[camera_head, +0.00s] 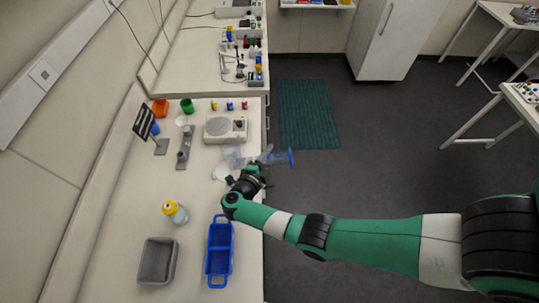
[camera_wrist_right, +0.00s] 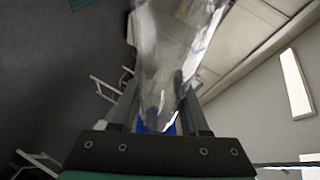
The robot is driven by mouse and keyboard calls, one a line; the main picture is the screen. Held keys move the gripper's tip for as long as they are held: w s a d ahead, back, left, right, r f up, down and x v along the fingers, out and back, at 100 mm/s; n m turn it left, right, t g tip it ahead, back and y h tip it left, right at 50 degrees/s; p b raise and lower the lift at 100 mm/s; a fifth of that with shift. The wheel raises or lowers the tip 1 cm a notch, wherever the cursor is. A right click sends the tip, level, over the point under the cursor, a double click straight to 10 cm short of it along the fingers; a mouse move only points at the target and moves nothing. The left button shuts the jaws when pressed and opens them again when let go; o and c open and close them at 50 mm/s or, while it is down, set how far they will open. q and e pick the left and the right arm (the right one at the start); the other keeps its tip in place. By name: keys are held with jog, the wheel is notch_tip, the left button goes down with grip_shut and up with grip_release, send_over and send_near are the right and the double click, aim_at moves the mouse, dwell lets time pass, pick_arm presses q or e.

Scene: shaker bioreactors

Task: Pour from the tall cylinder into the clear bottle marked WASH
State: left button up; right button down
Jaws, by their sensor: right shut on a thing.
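The tall clear cylinder (camera_head: 272,158) is tipped almost level in the head view, its blue foot at the right and its other end at the left. My right gripper (camera_head: 252,178) is shut on it near the bench's right edge. In the wrist view the clear cylinder (camera_wrist_right: 172,50) lies between the fingers of the right gripper (camera_wrist_right: 160,105). A clear vessel (camera_head: 230,154), likely the WASH bottle, stands at the cylinder's left end; its marking is unreadable. Whether liquid is flowing cannot be told. My left gripper is not in view.
A grey device with a round plate (camera_head: 218,127) stands just behind. A yellow-capped bottle (camera_head: 175,212), a blue two-part tray (camera_head: 219,250) and a grey bin (camera_head: 158,261) are nearer. A grey rack (camera_head: 184,147) stands left. Bench between these is clear.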

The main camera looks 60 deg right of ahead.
jog(key=shift+s+d+m+t+y+p, duration=0.1)
jog(key=shift+s+m+t+y+p, duration=0.25)
jog(key=shift+p, duration=0.65)
jog(key=shift+w+m, duration=0.2)
jog(key=shift+m, duration=0.05)
jog(key=shift+f, duration=0.1)
jog(key=shift+s+f+m+t+y, duration=0.1)
jog(key=shift+f+m+t+y, duration=0.45)
jog(key=shift+f, duration=0.35)
jog(key=shift+f+m+t+y, duration=0.2)
jog(key=shift+f+m+y, duration=0.1)
jog(key=shift+f+m, duration=0.45)
jog(key=s+d+r+m+t+p, duration=0.1)
jog(key=p, duration=0.2)
jog(key=shift+s+y, duration=0.2)
jog(key=shift+y, duration=0.2)
